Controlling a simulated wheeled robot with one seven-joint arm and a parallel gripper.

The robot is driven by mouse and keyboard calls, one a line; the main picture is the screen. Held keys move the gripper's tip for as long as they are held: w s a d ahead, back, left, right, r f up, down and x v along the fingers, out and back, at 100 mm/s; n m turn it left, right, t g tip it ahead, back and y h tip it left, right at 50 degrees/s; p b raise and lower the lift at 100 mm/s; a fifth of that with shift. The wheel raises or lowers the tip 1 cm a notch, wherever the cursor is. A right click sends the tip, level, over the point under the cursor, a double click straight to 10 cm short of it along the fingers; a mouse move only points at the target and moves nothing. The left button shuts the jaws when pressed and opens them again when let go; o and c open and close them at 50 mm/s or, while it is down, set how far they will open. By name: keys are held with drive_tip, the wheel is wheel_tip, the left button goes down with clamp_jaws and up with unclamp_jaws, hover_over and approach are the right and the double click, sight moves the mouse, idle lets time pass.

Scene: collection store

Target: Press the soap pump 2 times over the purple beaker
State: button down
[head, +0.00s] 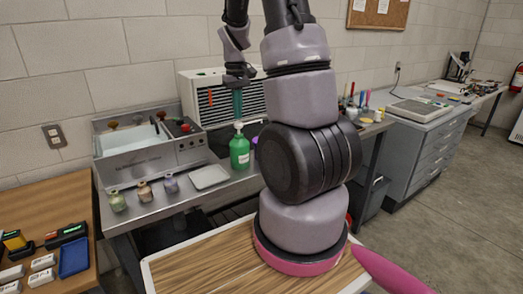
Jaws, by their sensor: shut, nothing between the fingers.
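The soap pump is a green bottle (239,153) with a white pump head, upright on the metal bench in the head view. My gripper (238,112) points straight down just above the pump head, its fingers shut and empty. A small gap seems to show between the fingertips and the pump head; contact is hard to tell at this size. The purple beaker (255,141) shows only as a small purple patch right of the bottle, mostly hidden behind my arm. I cannot tell how the pump's spout lies over it.
A white tray (209,177) and several small jars (144,191) stand on the bench left of the bottle. A metal bath unit (150,150) and a louvred box (196,96) stand behind. Brushes and pots are at right. A wooden table (40,210) with small items is at left.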

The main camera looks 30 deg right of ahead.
sight(238, 123)
drive_tip(key=shift+f, duration=0.1)
idle(0.5)
drive_tip(key=shift+f, duration=1.4)
drive_tip(key=shift+r, duration=1.45)
drive_tip(key=shift+r, duration=0.1)
wheel_tip(238, 123, up, 6)
drive_tip(key=shift+f, duration=0.1)
